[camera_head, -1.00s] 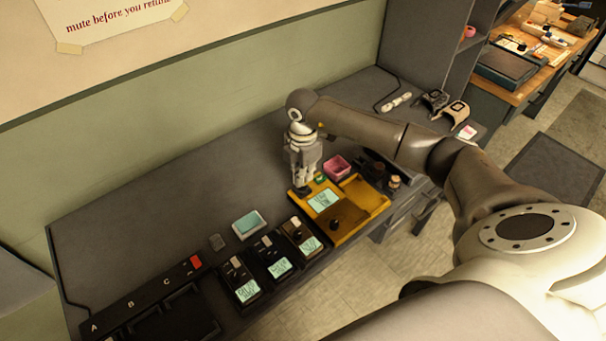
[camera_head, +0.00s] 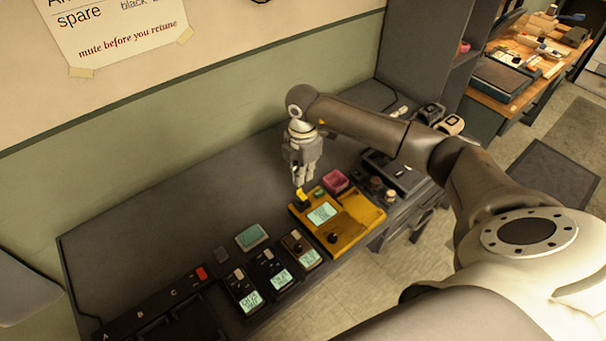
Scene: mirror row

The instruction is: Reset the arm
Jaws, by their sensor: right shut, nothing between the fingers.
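My right arm comes in from the right and reaches over the grey desk (camera_head: 160,230). My right gripper (camera_head: 299,184) points down, shut and empty, above the back left corner of the yellow device (camera_head: 352,232). A small black and yellow part (camera_head: 302,199) is just below the fingertips; I cannot tell whether they touch it. The yellow device has a lit screen and a dark knob. My left gripper is not in view.
Several small dark devices with lit screens (camera_head: 270,275) stand left of the yellow device. A pink box (camera_head: 335,181) and a dark case (camera_head: 393,172) are behind and to its right. A black tray labelled with letters (camera_head: 160,310) lies at front left. The desk's back left is clear.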

